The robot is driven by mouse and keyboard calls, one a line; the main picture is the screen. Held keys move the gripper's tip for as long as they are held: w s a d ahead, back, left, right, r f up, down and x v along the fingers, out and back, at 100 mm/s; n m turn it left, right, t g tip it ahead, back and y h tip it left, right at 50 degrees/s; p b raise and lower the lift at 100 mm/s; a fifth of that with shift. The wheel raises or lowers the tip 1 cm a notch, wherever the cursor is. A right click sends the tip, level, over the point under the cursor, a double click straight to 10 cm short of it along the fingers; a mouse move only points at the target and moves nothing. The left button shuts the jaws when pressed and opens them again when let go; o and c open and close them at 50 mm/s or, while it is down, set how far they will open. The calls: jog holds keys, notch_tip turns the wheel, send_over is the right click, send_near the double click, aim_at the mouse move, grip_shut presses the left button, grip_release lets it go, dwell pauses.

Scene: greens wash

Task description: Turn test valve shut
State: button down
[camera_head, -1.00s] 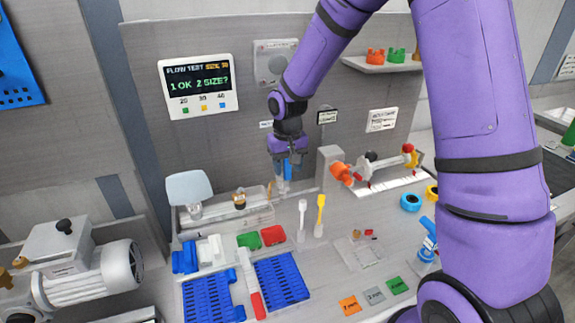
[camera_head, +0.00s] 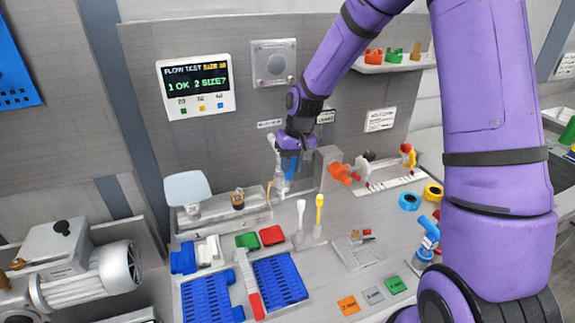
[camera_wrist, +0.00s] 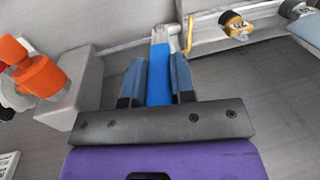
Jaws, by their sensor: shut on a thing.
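The test valve's blue lever (camera_wrist: 160,82) lies between the two fingers of my gripper (camera_wrist: 160,75) in the wrist view. The fingers are shut on it from both sides. A pale grey body (camera_wrist: 161,34) shows just beyond the lever. In the head view my gripper (camera_head: 291,158) is at the back of the bench, near the wall, and the blue lever shows only in part beneath it. The rest of the valve is mostly hidden by the fingers, so I cannot tell how far it is turned.
A grey block with an orange fitting (camera_head: 339,172) stands close right of my gripper. A brass fitting (camera_head: 238,200) sits on a rail to the left. A wall screen (camera_head: 196,86) reads "1 OK 2 SIZE?". Blue racks (camera_head: 279,281) and yellow and white upright tools stand in front.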

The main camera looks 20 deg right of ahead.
jog(key=d+f+y, duration=0.3)
jog(key=d+y, duration=0.2)
jog(key=y, duration=0.3)
jog(key=shift+d, duration=0.15)
dwell(0.4)
jog(key=shift+f, duration=0.1)
jog(key=c, duration=1)
grip_release()
jog(key=shift+o, duration=0.2)
jog(key=v, duration=1)
jog(key=shift+d, duration=0.45)
